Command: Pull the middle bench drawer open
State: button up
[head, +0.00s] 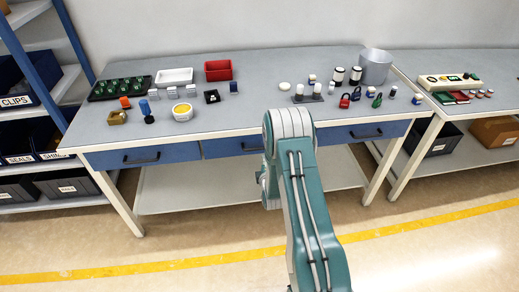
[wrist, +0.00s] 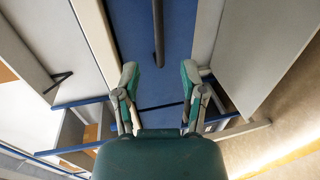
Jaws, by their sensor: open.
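The middle bench drawer (head: 222,148) has a blue front under the grey bench top in the head view. It looks shut, and my arm covers its right part. Its dark handle (head: 250,148) shows only in part beside my arm. In the wrist view the blue drawer front (wrist: 130,35) fills the upper middle. The dark handle bar (wrist: 158,30) runs down from the top edge and ends between the fingertips. My gripper (wrist: 160,76) is open, one finger on each side of the bar's line, with visible gaps.
The left drawer (head: 142,156) and right drawer (head: 362,134) flank the middle one and look shut. The bench top (head: 255,102) carries trays and small parts. A lower shelf (head: 190,200) lies beneath. The floor (head: 210,230) in front is clear.

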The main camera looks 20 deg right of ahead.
aim_at(260, 149)
jog(key=x, duration=1)
jog(key=shift+w+d, duration=0.15)
jog(key=shift+w, duration=0.1)
jog(key=shift+c, duration=0.4)
grip_shut()
